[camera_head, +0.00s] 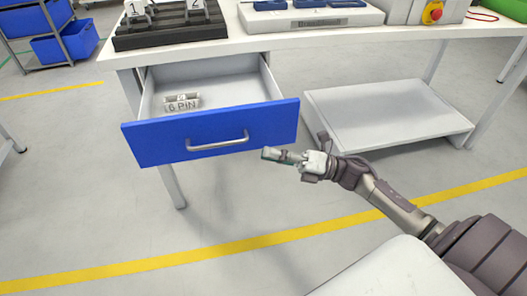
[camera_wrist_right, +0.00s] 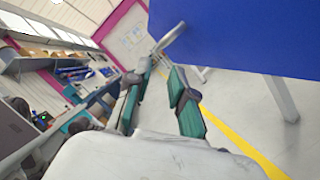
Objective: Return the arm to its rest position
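My right arm reaches in from the lower right in the head view. Its gripper (camera_head: 272,154) is in the air just in front of the blue drawer front (camera_head: 160,146), near its right end. The gripper looks apart from the metal drawer handle (camera_head: 217,143). In the right wrist view the two green-padded fingers (camera_wrist_right: 158,82) stand apart with nothing between them. The handle (camera_wrist_right: 172,37) and blue drawer front (camera_wrist_right: 240,35) show beyond the fingertips there. My left arm and gripper are not in view.
The drawer stands pulled out below the white table (camera_head: 225,45), with a "6 PIN" labelled piece (camera_head: 182,103) inside. A white low shelf (camera_head: 385,115) is to the right. A table leg (camera_head: 172,186) is below the drawer. Floor in front is clear.

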